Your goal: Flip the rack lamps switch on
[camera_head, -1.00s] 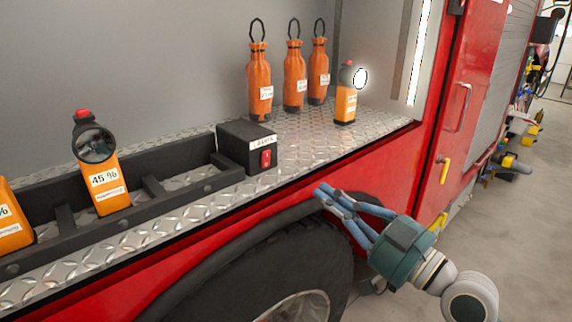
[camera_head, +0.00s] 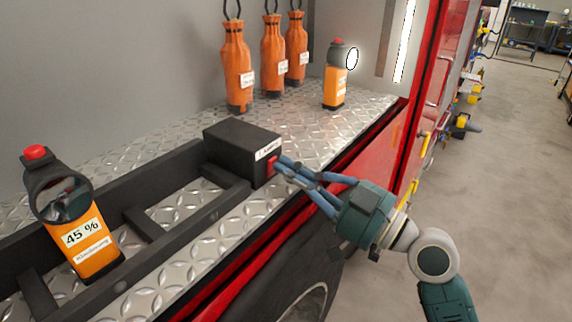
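A black switch box (camera_head: 235,146) with a white label, its text partly hidden, sits on the diamond-plate shelf near its front edge. Its red rocker switch (camera_head: 271,166) is on the face toward the aisle and is partly covered by my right gripper's fingertips. My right gripper (camera_head: 281,166) comes in from the right with its blue fingers drawn together and nothing between them. The tips are at the switch; I cannot tell if they touch it. The switch's position cannot be made out. My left gripper is not in view.
A black rack (camera_head: 150,222) at left holds an orange lamp (camera_head: 85,241) marked 45 %. Several orange bottles (camera_head: 238,68) and another orange lamp with a lit lens (camera_head: 334,88) stand farther back. Below the shelf edge is a tire (camera_head: 308,262).

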